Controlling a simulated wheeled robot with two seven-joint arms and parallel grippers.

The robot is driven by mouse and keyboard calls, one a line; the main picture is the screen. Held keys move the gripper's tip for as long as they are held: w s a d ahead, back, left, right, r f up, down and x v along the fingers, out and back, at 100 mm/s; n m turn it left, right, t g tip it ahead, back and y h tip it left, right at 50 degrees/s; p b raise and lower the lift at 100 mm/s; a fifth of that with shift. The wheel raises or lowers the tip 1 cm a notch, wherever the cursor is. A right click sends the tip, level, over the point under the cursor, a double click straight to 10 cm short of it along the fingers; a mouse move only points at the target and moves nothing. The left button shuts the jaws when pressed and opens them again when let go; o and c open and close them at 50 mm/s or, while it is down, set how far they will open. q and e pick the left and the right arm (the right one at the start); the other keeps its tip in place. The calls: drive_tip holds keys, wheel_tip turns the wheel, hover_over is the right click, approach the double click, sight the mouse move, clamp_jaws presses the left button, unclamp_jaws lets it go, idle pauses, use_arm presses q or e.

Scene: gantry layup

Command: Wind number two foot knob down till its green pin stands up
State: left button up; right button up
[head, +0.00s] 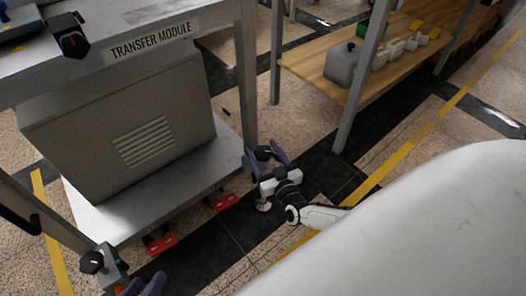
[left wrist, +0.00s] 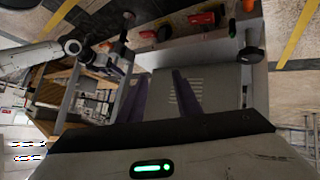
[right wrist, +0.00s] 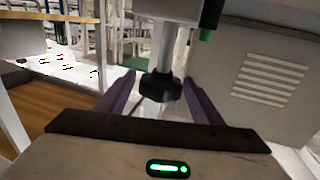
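A black foot knob (head: 263,153) stands by the table's right leg. My right gripper (head: 266,160) is around it, open. In the right wrist view the knob (right wrist: 158,86) sits between the purple fingers, with a gap on each side. Beside it is a black cylinder with a green tip (right wrist: 206,35), probably the pin; how far it stands out is unclear. Another black foot knob (head: 92,262) is at the left leg; it also shows in the left wrist view (left wrist: 250,58). My left gripper (head: 142,287) is open and empty, apart from that knob. No number labels are readable.
The transfer module table (head: 185,22) carries a grey vented box (head: 125,130) on its lower shelf. Red pedal-like parts (head: 162,245) lie low along its near edge. A wooden shelf (head: 320,70) with containers stands at the right. Floor is open between them.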

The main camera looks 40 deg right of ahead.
use_arm(q)
drive_tip(key=shift+r, duration=0.1)
use_arm(e)
drive_tip(key=shift+s, duration=0.15)
drive_tip(key=shift+s+a+r+p, duration=0.1)
drive_tip(key=shift+s+a+p, duration=0.1)
drive_tip(key=shift+s+p, duration=0.7)
use_arm(q)
drive_tip(key=a+f+p, duration=0.1)
drive_tip(key=s+a+f+g+y+p, duration=0.1)
drive_tip(key=shift+f+y, duration=0.3)
drive_tip(key=shift+f, duration=0.1)
use_arm(e)
drive_tip(key=s+a, duration=0.1)
drive_tip(key=s, duration=0.7)
drive_tip(key=shift+a, duration=0.25)
use_arm(q)
drive_tip(key=shift+a, duration=0.1)
drive_tip(key=shift+r, duration=0.1)
